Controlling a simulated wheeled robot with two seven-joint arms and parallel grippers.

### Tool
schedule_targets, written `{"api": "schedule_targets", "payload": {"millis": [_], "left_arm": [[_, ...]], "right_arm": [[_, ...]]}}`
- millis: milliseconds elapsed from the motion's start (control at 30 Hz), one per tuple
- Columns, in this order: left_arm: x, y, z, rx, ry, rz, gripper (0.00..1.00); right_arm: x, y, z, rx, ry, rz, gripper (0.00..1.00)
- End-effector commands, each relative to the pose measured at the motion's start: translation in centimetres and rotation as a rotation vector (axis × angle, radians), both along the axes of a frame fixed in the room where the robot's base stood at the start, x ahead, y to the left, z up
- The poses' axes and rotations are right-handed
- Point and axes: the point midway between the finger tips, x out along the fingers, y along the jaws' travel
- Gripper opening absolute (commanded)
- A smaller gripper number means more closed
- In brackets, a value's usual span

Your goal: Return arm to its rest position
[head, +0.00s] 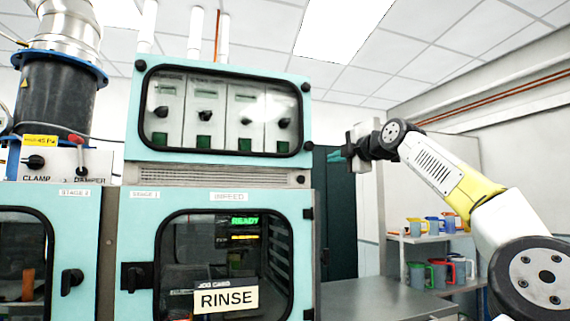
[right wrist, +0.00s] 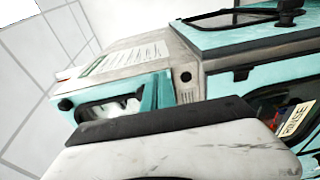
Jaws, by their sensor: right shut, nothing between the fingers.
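My right arm comes in from the right side of the head view, raised at about the height of the machine's upper window. Its gripper (head: 338,157) points left, shut and empty, in front of the dark green door and to the right of the teal machine (head: 308,200). I cannot tell from this view how far it is from the machine. In the right wrist view the teal machine (right wrist: 230,82) shows tilted, behind a pale body with a dark edge that fills the lower part. My left gripper is not in view.
The machine has a lower window (head: 222,260) with a RINSE card (head: 226,300) and a lit READY sign. A grey counter (head: 375,300) lies at the lower right. Several coloured jugs (head: 440,272) stand on shelves behind it. A dark cylinder (head: 57,95) stands at the left.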

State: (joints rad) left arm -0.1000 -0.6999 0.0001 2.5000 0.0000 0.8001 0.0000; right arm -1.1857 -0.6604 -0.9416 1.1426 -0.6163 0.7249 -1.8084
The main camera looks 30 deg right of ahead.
Motion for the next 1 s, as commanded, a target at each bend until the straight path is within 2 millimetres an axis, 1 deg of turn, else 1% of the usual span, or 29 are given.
{"api": "schedule_targets", "payload": {"millis": [133,267,367,467,500,567,600,667,700,767,800,867,900,967,1000], "left_arm": [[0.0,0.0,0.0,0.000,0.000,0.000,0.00],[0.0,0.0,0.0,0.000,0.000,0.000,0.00],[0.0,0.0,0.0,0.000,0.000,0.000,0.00],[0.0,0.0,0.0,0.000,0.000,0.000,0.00],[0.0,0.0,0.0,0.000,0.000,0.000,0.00],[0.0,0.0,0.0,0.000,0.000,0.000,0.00],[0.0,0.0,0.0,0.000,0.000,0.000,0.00],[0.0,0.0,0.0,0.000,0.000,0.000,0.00],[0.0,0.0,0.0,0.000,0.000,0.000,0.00],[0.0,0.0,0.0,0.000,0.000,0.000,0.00],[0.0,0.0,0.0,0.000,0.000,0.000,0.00],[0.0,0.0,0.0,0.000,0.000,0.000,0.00],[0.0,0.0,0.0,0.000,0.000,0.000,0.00],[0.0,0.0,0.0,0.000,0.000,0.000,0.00],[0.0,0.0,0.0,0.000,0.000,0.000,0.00]], "right_arm": [[-0.2,-0.4,0.0,0.001,0.001,0.001,0.00],[-0.2,-0.1,-0.1,0.007,0.002,0.004,0.00],[-0.6,1.9,-0.7,0.064,0.016,0.031,0.00],[-1.4,6.5,-2.3,0.202,0.058,0.086,0.00],[-1.9,8.9,-3.4,0.274,0.087,0.109,0.00],[-2.7,12.9,-5.3,0.393,0.141,0.138,0.00],[-3.3,15.5,-6.9,0.473,0.183,0.149,0.00],[-4.2,19.3,-9.4,0.589,0.252,0.153,0.00],[-4.9,21.7,-11.3,0.663,0.301,0.148,0.00],[-5.8,25.1,-14.4,0.774,0.377,0.126,0.00],[-6.5,27.2,-16.6,0.846,0.429,0.100,0.00],[-7.6,30.0,-20.1,0.950,0.506,0.049,0.00],[-8.4,31.7,-22.5,1.019,0.555,0.005,0.00],[-9.7,34.0,-26.3,1.120,0.627,-0.074,0.00],[-10.6,35.3,-28.9,1.182,0.671,-0.133,0.00]]}}
